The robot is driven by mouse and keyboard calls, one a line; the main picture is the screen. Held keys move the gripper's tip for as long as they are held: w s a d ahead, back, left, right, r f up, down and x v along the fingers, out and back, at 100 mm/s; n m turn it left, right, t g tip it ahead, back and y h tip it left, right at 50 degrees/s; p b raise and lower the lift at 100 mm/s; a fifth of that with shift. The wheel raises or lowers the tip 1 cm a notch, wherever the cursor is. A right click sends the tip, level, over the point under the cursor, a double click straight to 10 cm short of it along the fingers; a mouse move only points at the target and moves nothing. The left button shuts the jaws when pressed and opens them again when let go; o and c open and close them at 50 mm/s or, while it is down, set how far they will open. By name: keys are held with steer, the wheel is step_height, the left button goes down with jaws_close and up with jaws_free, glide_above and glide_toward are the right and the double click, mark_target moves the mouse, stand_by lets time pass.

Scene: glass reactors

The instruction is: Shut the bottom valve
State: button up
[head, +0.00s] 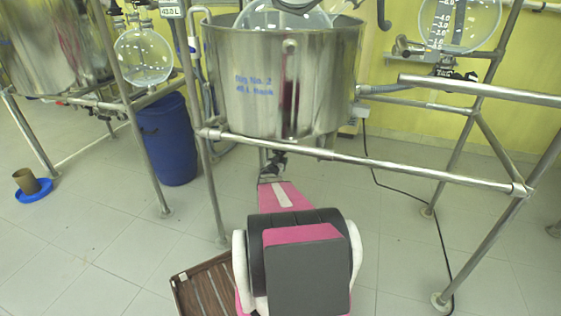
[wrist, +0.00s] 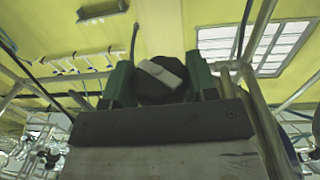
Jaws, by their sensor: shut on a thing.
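The bottom valve (head: 275,158) is a small dark fitting under the steel vessel (head: 262,90), partly hidden by my arm in the head view. In the wrist view my gripper (wrist: 160,82) has its two green-sided fingers closed on either side of a dark round valve part (wrist: 152,92). A pale flat piece (wrist: 165,74) lies slantwise across that dark part. My gripper is shut on the valve from below. It is small and mostly hidden in the head view, so I cannot tell there how the handle is turned.
A metal frame rail (head: 370,160) runs across in front of the vessel, above my arm. A blue drum (head: 167,140) stands at the left. A brown slatted crate (head: 208,283) lies on the floor beside my arm. A black cable (head: 400,188) trails at the right.

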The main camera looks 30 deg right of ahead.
steer(key=shift+n+t+y, duration=1.6)
steer(key=shift+t+y, duration=0.2)
steer(key=o, duration=0.7)
steer(key=shift+w+m+g+h, duration=0.1)
steer(key=shift+m+g+h, duration=1.3)
steer(key=shift+g+h, duration=0.2)
steer(key=m+g+h, duration=0.1)
steer(key=m+g, duration=0.1)
steer(key=g, duration=0.1)
steer(key=m+g+h, duration=0.2)
steer(key=shift+w+g, duration=0.1)
steer(key=shift+g, duration=0.3)
steer(key=shift+s+m+g+h, duration=0.2)
steer(key=shift+m+g+h, duration=0.1)
steer(key=shift+m+g, duration=0.6)
